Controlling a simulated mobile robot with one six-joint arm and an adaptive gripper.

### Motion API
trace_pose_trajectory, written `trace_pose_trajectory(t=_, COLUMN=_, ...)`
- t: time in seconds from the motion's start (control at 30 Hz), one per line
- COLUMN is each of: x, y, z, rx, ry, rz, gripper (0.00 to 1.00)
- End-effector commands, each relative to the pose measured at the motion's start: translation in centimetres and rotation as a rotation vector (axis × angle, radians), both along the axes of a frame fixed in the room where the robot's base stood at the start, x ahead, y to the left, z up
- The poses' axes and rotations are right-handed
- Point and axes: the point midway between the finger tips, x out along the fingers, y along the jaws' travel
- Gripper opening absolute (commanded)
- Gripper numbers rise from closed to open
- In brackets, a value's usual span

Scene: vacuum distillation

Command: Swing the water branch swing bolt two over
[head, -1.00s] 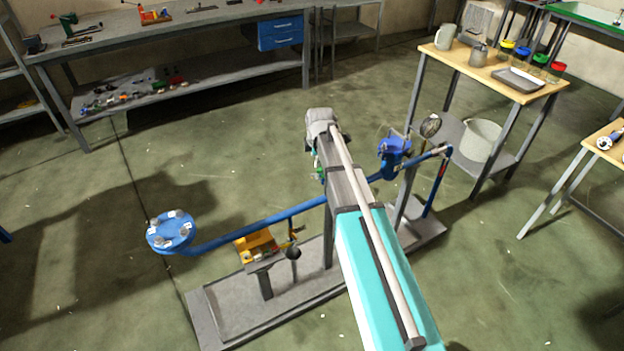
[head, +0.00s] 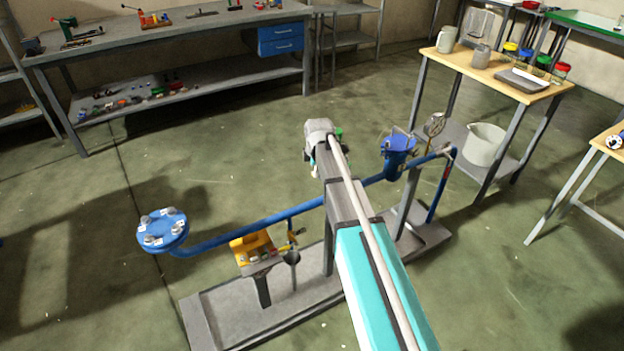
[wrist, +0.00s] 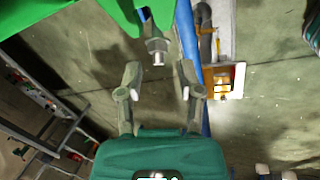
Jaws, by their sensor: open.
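In the wrist view a grey bolt (wrist: 156,48) with a pale end hangs at the edge of a bright green part (wrist: 90,15). It is probably a swing bolt; I cannot tell which one. My gripper (wrist: 160,72) is open, its two fingers spread on either side of the space just short of the bolt's pale end. Nothing is between the fingers. In the head view my arm hides the gripper and bolt; only a small green patch (head: 339,132) shows beside my wrist.
A blue pipe (head: 250,224) runs past my arm, with a bolted round blue flange (head: 163,222) at left and a blue vessel (head: 397,150) at right. A yellow box (head: 251,246) stands below the pipe. A wooden-topped table (head: 470,64) is at the right.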

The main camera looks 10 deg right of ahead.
Motion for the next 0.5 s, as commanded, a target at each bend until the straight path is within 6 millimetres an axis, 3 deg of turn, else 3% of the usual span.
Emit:
trace_pose_trajectory(t=0.2, x=0.5, y=0.0, z=-2.1, rx=0.0, ry=0.0, rz=0.0, gripper=0.47)
trace_pose_trajectory(t=0.5, x=0.9, y=0.0, z=-3.4, rx=0.0, ry=0.0, rz=-0.001, gripper=0.47)
